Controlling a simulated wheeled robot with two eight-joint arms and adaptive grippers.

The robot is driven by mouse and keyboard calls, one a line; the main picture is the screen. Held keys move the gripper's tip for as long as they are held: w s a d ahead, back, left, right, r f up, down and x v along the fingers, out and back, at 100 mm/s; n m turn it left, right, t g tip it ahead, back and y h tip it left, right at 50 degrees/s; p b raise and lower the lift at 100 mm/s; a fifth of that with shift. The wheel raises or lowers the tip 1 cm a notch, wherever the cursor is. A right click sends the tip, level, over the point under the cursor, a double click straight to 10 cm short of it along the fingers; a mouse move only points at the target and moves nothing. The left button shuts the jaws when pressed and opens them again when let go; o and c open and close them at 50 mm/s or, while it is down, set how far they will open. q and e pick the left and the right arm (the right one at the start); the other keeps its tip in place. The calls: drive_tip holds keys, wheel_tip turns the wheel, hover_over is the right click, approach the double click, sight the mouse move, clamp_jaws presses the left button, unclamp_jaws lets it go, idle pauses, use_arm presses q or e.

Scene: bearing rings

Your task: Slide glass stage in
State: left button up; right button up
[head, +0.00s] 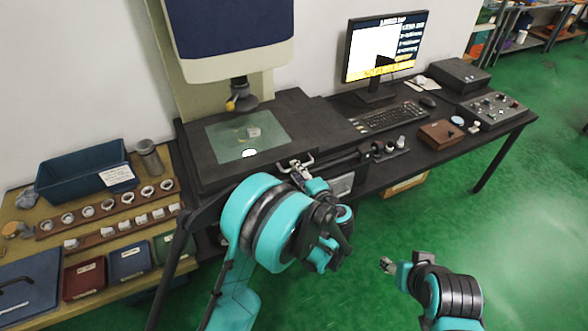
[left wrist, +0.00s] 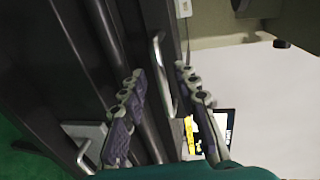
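The glass stage (head: 225,145) is a greenish pane in the black bed of the measuring machine in the head view. A small ring part (head: 254,132) sits on it, and a bright white spot shows near its front edge. A pale metal handle (head: 296,161) sticks out at the front of the bed; it also shows in the left wrist view (left wrist: 161,70). My left gripper (head: 304,177) is at this handle. In the left wrist view its two fingers (left wrist: 166,92) are apart, with the handle between them, and no grip shows. My right gripper (head: 387,264) hangs over the floor, away from the table.
The machine's dark blue head and lens (head: 240,97) hang above the stage. A monitor (head: 385,47), keyboard (head: 390,117) and control box (head: 493,108) stand to the right. A side table at left holds a blue bin (head: 85,172) and ring racks (head: 105,207). Green floor is free at right.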

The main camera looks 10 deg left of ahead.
use_arm(q)
drive_tip(key=v, duration=0.9)
drive_tip(key=shift+s+d, duration=0.15)
drive_tip(key=shift+s, duration=0.15)
